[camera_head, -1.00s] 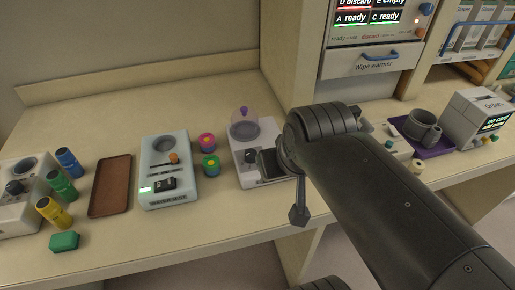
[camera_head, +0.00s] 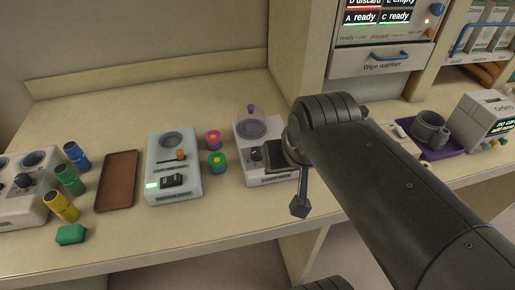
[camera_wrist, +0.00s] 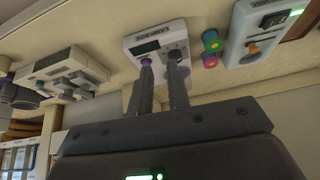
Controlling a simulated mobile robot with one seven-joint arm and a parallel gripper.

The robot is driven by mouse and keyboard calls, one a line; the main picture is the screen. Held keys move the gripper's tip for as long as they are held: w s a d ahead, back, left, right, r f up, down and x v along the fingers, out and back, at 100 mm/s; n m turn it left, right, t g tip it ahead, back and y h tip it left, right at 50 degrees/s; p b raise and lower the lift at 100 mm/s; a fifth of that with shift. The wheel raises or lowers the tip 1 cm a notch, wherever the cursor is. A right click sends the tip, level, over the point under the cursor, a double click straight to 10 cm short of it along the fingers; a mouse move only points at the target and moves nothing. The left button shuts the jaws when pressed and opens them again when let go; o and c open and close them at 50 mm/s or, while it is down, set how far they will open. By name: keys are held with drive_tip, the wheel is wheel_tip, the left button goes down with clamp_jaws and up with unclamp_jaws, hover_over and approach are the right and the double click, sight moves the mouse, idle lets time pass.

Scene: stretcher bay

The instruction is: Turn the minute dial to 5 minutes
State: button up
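A white device (camera_head: 247,165) with a clear dome and purple knob stands near the counter's front edge. In the wrist view the same device (camera_wrist: 160,34) shows a dark window and a round dark dial (camera_wrist: 177,56), which I take for the minute dial. My gripper (camera_wrist: 162,66) points at this device with two fingers apart and nothing clearly held. The right fingertip overlaps the dial in the picture; I cannot tell whether it touches. A purple knob (camera_wrist: 146,62) shows at the left fingertip. In the head view my wrist hides the dial, and its setting is unreadable.
A pale blue-grey device (camera_head: 160,152) and two small colourful stacked items (camera_head: 215,158) stand to the left. Further left are a brown tray (camera_head: 117,180), coloured bottles (camera_head: 68,180) and another white device (camera_head: 30,213). A purple tray (camera_head: 440,152) with a grey mug is at right.

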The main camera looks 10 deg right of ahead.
sight(257, 151)
drive_tip(key=o, duration=0.7)
drive_tip(key=w+m+g, duration=0.1)
drive_tip(key=w, duration=0.2)
drive_tip(key=w+m, duration=0.2)
drive_tip(key=w, duration=0.1)
drive_tip(key=w+m+g, duration=0.1)
drive_tip(key=w+m, duration=0.1)
drive_tip(key=w, duration=0.1)
drive_tip(key=shift+w+a+r+g, duration=0.15)
drive_tip(key=shift+a+r+g, duration=0.1)
drive_tip(key=shift+a+g, duration=0.05)
drive_tip(key=shift+o, duration=0.5)
drive_tip(key=w+f+m+g, duration=0.2)
drive_tip(key=w+m, duration=0.3)
drive_tip(key=w, duration=0.3)
drive_tip(key=shift+w+a+f, duration=0.3)
drive_tip(key=shift+w+f, duration=0.05)
drive_tip(key=shift+f, duration=0.15)
drive_tip(key=shift+m, duration=0.3)
drive_tip(key=f, duration=1.1)
drive_tip(key=shift+w+a, duration=0.15)
drive_tip(key=shift+w, duration=0.1)
drive_tip(key=shift+c, duration=0.2)
drive_tip(key=c, duration=0.9)
